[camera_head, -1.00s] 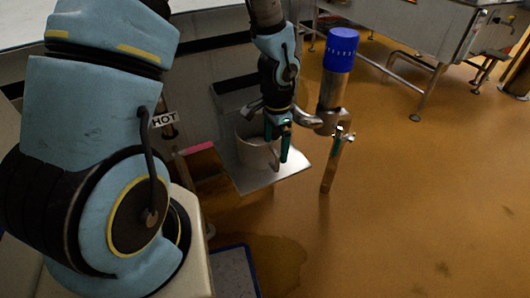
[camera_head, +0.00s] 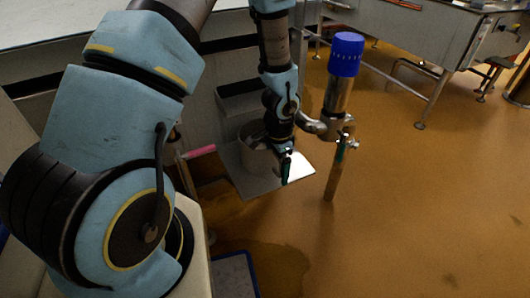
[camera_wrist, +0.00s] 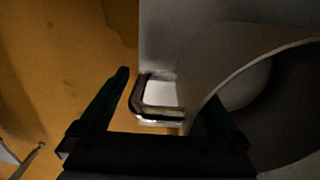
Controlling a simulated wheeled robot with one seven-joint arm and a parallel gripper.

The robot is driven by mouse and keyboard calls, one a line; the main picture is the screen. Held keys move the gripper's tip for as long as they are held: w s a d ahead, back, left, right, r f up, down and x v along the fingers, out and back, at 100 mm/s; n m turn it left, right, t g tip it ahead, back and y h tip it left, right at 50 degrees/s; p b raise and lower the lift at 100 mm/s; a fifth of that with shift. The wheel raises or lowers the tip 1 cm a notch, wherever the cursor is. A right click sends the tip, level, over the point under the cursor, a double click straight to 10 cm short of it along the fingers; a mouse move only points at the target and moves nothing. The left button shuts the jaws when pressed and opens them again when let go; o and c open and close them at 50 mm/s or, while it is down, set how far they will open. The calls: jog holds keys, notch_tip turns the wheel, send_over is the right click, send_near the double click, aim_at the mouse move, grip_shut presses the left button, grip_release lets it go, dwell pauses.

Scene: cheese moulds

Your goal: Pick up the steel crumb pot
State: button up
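The steel crumb pot (camera_head: 248,157) stands upright on a grey metal shelf, partly hidden behind my gripper in the head view. In the wrist view its round, open body (camera_wrist: 214,83) fills the right side. Its loop handle (camera_wrist: 139,99) sticks out to the left. My gripper (camera_head: 286,177) is at the pot's right side in the head view. In the wrist view my gripper (camera_wrist: 165,95) is open, with the handle showing between its dark fingers. The right finger overlaps the pot's wall in the picture. I cannot tell whether either finger touches it.
The metal shelf (camera_head: 296,166) has free surface around the pot. A blue-capped steel post (camera_head: 338,95) stands close to the right of my gripper. A pink-edged part (camera_head: 199,151) is left of the shelf. A steel table (camera_head: 400,35) is at the back; open floor lies right.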

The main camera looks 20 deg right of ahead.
grip_shut()
dwell(0.6)
